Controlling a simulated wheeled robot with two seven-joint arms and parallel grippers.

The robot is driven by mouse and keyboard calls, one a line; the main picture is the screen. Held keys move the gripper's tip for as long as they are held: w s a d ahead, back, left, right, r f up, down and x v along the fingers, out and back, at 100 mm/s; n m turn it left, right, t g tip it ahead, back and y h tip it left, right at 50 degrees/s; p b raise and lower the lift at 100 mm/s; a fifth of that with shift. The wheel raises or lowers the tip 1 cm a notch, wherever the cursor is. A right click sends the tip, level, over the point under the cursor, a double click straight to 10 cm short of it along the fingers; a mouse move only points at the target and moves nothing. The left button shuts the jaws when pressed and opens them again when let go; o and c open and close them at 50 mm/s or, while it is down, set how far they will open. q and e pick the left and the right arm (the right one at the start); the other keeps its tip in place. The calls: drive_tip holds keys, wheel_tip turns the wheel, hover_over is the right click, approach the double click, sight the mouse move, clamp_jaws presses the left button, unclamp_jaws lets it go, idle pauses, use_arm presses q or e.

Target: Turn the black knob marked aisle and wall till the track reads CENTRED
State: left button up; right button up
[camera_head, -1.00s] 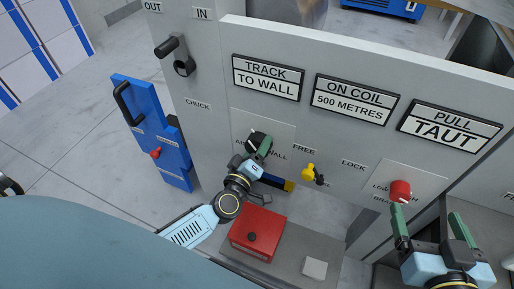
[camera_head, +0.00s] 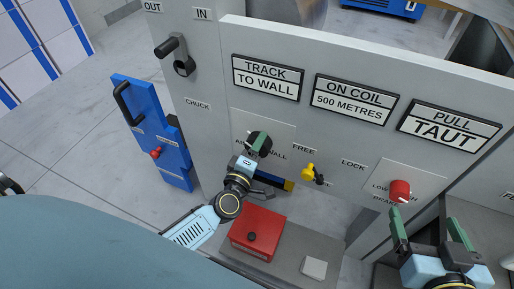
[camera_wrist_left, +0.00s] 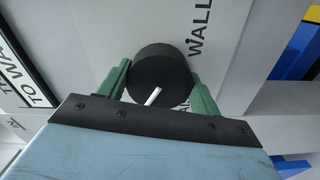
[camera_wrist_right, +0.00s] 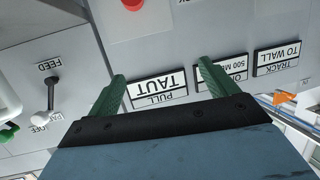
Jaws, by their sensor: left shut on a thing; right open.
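The black knob (camera_head: 262,138) sits on a light plate on the grey panel, with the WALL label beside it. My left gripper (camera_head: 254,146) is shut on the knob; in the left wrist view the green fingers hold either side of the round black knob (camera_wrist_left: 160,72), whose white pointer line shows. The track sign (camera_head: 267,78) above reads TRACK TO WALL. My right gripper (camera_head: 431,229) is open and empty in front of the panel, below the red knob. The AISLE label is mostly hidden by my left gripper.
A yellow lever (camera_head: 309,172) sits between FREE and LOCK. A red knob (camera_head: 400,190) is at the right. Other signs read ON COIL 500 METRES (camera_head: 354,100) and PULL TAUT (camera_head: 448,127). A red box (camera_head: 258,233) stands on the ledge below.

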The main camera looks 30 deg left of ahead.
use_arm(q)
drive_tip(key=o, duration=1)
use_arm(e)
drive_tip(key=shift+r, duration=0.1)
use_arm(q)
drive_tip(key=s+p, duration=0.2)
drive_tip(key=s, duration=1.1)
drive_tip(key=shift+s+d+p, duration=0.2)
drive_tip(key=shift+d+p, duration=0.15)
drive_tip(key=shift+d, duration=0.05)
use_arm(e)
drive_tip(key=s+d+f+g+h, duration=0.2)
drive_tip(key=s+d+f+g, duration=0.1)
drive_tip(key=s+f+g, duration=0.4)
drive_tip(key=shift+d+f+m, duration=0.3)
drive_tip(key=shift+d+f, duration=0.1)
drive_tip(key=shift+f, duration=0.3)
